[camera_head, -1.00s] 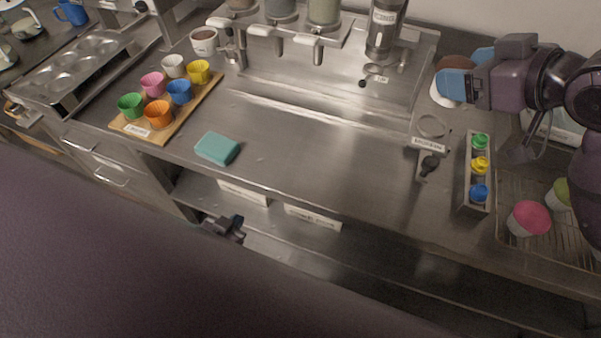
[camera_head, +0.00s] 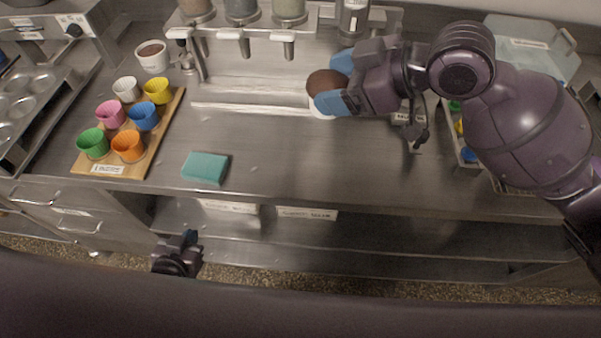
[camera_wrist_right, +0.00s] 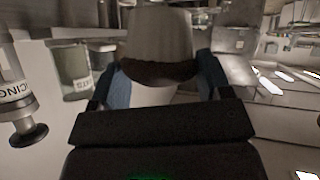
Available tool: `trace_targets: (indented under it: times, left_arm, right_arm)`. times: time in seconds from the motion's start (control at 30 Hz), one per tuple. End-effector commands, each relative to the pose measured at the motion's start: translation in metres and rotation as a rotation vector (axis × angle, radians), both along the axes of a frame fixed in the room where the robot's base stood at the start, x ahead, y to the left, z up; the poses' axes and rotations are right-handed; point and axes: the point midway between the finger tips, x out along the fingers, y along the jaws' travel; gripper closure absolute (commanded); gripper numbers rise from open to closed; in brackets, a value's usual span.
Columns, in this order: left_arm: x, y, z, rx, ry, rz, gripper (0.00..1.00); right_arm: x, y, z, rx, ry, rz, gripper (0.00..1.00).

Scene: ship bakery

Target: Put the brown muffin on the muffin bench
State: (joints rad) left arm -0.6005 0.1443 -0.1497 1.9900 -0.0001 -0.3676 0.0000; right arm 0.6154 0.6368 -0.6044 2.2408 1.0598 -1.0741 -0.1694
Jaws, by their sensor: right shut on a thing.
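The brown muffin (camera_head: 324,81), in a white wrapper, is held above the counter in front of the dispensers. My right gripper (camera_head: 336,84) is shut on it, with blue fingertips on either side. In the right wrist view the muffin (camera_wrist_right: 157,74) sits between the blue fingers, its wrapper partly hidden by the gripper body. The steel counter (camera_head: 280,165) lies below it. I cannot tell which surface is named the muffin bench. My left gripper (camera_head: 184,243) hangs low in front of the counter, away from the muffin; its jaws are unclear.
A wooden board (camera_head: 160,150) with several coloured cups stands at the left. A teal sponge (camera_head: 205,167) lies near the front edge. Dispensers (camera_head: 240,15) stand at the back, and a white bowl (camera_head: 152,54) is beside them. The middle counter is mostly clear.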

Motion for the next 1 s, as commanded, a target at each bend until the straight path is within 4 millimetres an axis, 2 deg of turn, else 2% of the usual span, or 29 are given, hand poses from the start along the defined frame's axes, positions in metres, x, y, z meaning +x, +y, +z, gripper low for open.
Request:
trace_targets:
  times: [0.17, 0.27, 0.8, 1.0]
  left_arm:
    - [0.0, 0.0, 0.0, 0.001, 0.0, -0.001, 1.0]
    - [0.0, 0.0, -0.001, 0.001, 0.002, 0.0, 1.0]
    - [-0.002, -0.001, -0.015, -0.003, 0.009, 0.001, 1.0]
    - [-0.003, -0.001, -0.019, -0.003, 0.013, 0.001, 1.0]
  right_arm:
    - [-0.005, 0.005, 0.004, -0.015, -0.015, 0.051, 0.42]
    - [-0.005, 0.005, -0.005, -0.027, -0.023, 0.06, 0.42]
    - [-0.005, 0.005, -0.119, -0.029, -0.023, 0.056, 0.42]
    - [-0.005, 0.005, -0.147, -0.029, -0.027, 0.057, 0.42]
